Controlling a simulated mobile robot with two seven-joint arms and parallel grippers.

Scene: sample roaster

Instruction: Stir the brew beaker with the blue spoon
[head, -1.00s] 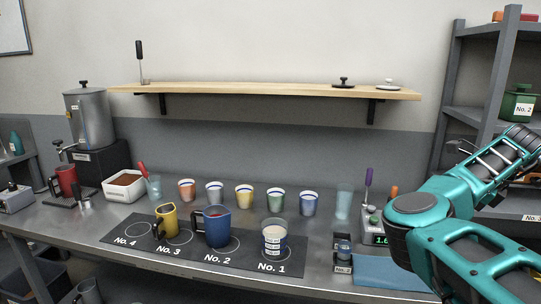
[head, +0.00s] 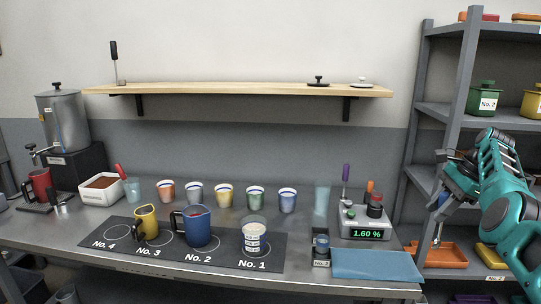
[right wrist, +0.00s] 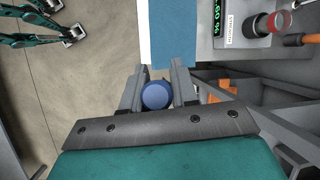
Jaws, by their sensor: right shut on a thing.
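My right gripper (head: 445,190) is raised at the right, between the table and the shelf rack. In the right wrist view it is shut on the blue spoon (right wrist: 156,95), whose round blue handle end shows between the fingers. In the head view a bit of blue handle (head: 442,200) shows below the jaws, with a thin shaft hanging down. The brew beaker seems to be the clear, labelled one (head: 254,238) with pale contents on No. 1. A teal arm, likely my left, ends in a gripper (right wrist: 72,34) in the right wrist view; its jaws are too small to read.
A blue cloth (head: 376,265), a scale reading 1.60 (head: 366,234) and a small dark holder (head: 321,250) lie between spoon and beaker. A blue pitcher (head: 198,228) stands beside the beaker; several cups line the back. A shelf rack (head: 440,115) stands close behind the gripper.

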